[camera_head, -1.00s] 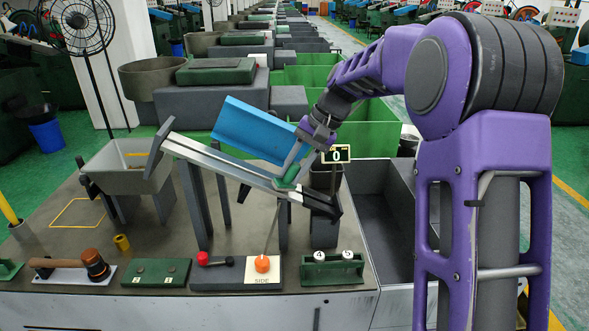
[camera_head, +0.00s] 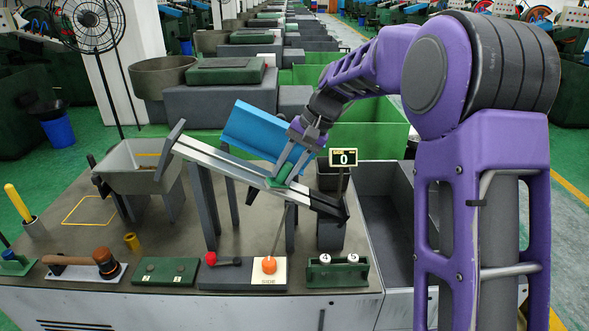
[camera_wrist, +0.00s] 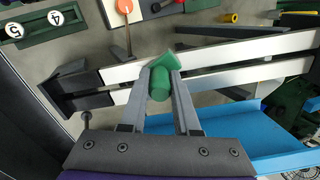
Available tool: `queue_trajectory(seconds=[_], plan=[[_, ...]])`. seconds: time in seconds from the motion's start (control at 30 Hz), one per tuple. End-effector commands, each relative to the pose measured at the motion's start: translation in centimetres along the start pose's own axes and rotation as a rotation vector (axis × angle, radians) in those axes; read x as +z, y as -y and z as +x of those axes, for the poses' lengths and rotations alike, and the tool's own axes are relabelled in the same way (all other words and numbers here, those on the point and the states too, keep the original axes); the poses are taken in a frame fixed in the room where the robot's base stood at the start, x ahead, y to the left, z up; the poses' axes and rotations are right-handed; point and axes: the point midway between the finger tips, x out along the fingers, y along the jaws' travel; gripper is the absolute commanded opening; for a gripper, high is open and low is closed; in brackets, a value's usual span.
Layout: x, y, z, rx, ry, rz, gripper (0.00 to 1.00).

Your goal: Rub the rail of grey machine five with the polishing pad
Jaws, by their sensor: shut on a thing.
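My gripper (camera_head: 290,168) is shut on a green polishing pad (camera_wrist: 160,82), which has a round green grip between the two fingers. The pad lies over the sloping pale metal rail (camera_head: 222,162), near its lower right end. In the wrist view the pad overlaps the edge of the rail (camera_wrist: 232,53); whether it presses on the rail cannot be told for sure. The rail slopes down from upper left to lower right on grey posts. A small display reading 0 (camera_head: 343,158) stands by the rail's low end. No number five shows on the machine.
A blue chute (camera_head: 255,128) lies behind the rail. A grey hopper (camera_head: 135,178) stands at the left. Along the bench front are a mallet (camera_head: 105,262), a green button box (camera_head: 165,271), an orange-knobbed lever (camera_head: 269,265) and a green rack with numbered pieces (camera_head: 337,272).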

Motion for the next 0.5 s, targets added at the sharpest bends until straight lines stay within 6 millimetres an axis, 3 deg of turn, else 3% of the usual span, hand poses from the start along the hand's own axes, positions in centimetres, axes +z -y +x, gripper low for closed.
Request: queue_trajectory(seconds=[0.27, 0.5], plan=[[0.1, 0.3, 0.3, 0.0, -0.001, 0.001, 0.0], [-0.4, -1.2, 0.6, 0.001, 0.001, 0.002, 0.0]])
